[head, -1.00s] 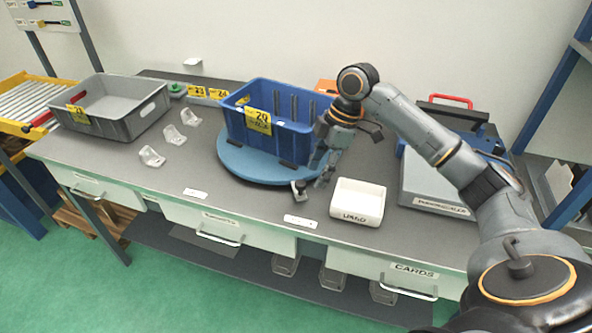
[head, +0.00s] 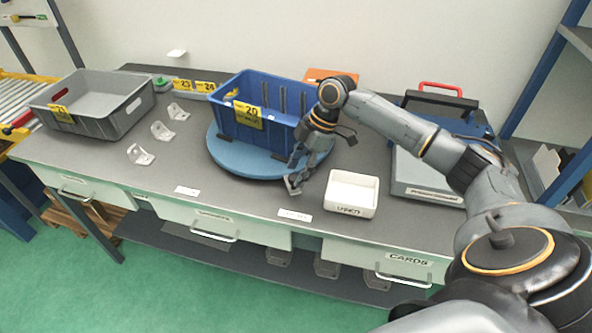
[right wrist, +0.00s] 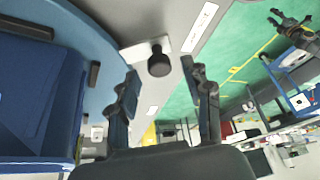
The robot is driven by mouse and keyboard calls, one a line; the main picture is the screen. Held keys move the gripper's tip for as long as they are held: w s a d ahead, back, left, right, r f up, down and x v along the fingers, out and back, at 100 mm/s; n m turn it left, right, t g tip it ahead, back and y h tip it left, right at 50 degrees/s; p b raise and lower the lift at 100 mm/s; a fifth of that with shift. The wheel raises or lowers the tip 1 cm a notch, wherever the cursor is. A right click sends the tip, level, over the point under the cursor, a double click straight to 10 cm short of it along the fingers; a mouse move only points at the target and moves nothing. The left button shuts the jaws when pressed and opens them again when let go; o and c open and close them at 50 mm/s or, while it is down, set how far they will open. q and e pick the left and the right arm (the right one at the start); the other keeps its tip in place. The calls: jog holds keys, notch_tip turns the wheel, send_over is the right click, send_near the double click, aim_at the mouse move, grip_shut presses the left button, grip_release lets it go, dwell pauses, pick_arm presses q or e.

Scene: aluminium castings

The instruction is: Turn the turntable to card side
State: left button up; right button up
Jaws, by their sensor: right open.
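The turntable (head: 225,157) is a round blue disc on the grey bench. A blue crate (head: 281,143) with a yellow label 20 stands on it. A grey tab with a black knob (right wrist: 158,62) sticks out from the disc's rim. The tab also shows at the disc's front right in the head view (head: 293,184). My right gripper (head: 299,168) is open and empty above the tab. In the right wrist view the knob lies ahead between its spread fingers (right wrist: 160,82), apart from them.
A white box (head: 351,193) stands right of the tab. A grey case (head: 425,177) lies farther right. The drawer marked CARDS (head: 408,268) is at the front right.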

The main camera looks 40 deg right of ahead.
jog(key=shift+x, duration=0.8)
grip_shut()
jog(key=shift+s+d+n+g, duration=0.15)
jog(key=shift+d+n, duration=0.3)
jog(key=shift+d, duration=0.55)
jog(key=shift+s+d+n+g, duration=0.2)
jog(key=shift+d+n, duration=0.3)
jog(key=shift+d, duration=0.5)
jog(key=shift+s+d+n+g, duration=0.15)
jog(key=shift+d+n, duration=0.3)
jog(key=shift+d, duration=0.6)
grip_release()
jog(key=shift+d, duration=0.15)
